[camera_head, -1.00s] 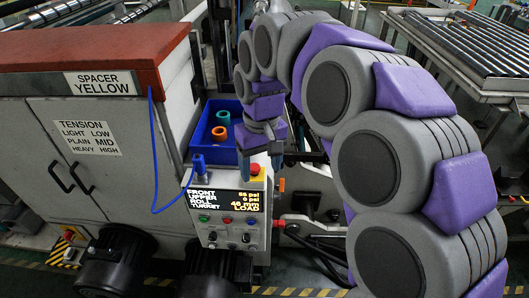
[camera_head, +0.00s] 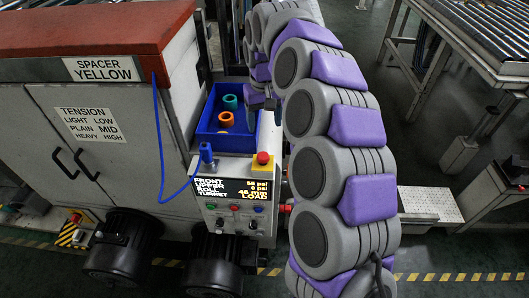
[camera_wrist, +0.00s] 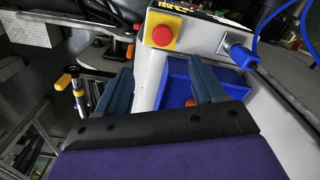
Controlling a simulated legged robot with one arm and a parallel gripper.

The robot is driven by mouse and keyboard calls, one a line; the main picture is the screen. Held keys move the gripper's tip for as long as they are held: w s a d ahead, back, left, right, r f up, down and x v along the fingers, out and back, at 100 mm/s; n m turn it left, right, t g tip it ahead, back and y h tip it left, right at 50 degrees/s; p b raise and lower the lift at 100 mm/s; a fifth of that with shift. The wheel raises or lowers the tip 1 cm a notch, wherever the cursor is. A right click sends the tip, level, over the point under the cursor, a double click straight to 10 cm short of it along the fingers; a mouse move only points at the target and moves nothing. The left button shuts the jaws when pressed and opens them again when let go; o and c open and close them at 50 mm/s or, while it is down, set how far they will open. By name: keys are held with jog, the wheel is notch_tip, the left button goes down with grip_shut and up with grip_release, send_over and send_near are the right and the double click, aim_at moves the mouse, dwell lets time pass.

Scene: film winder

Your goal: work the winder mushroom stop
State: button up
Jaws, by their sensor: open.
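The mushroom stop (camera_head: 263,159) is a red round button on a yellow base, at the top right corner of the winder's white control panel (camera_head: 204,222). In the wrist view, the mushroom stop (camera_wrist: 161,36) is clear and faces me, just beyond the fingertips and roughly between them. My gripper (camera_wrist: 162,76) is open and empty, with two blue-grey fingers spread apart. It is not touching the button. In the head view, my gripper is mostly hidden behind my arm, behind the panel near the blue bin.
The blue bin (camera_head: 203,130) behind the panel holds several coloured rings. A blue plug (camera_head: 206,153) with a blue cable (camera_head: 160,140) stands at the panel's top left. The lit display (camera_head: 231,189) reads LOAD. A grey cabinet (camera_head: 110,150) is at left, a roller table (camera_head: 490,40) at right.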

aim_at(263, 155)
jog(key=f, duration=0.3)
jog(key=f+b, duration=0.1)
jog(key=f, duration=0.3)
jog(key=f+b, duration=0.1)
jog(key=f, duration=0.3)
jog(key=shift+a+f, duration=0.15)
jog(key=shift+a, duration=0.2)
jog(key=shift+d+f, duration=0.1)
jog(key=shift+f, duration=0.7)
jog(key=shift+c, duration=0.6)
grip_shut()
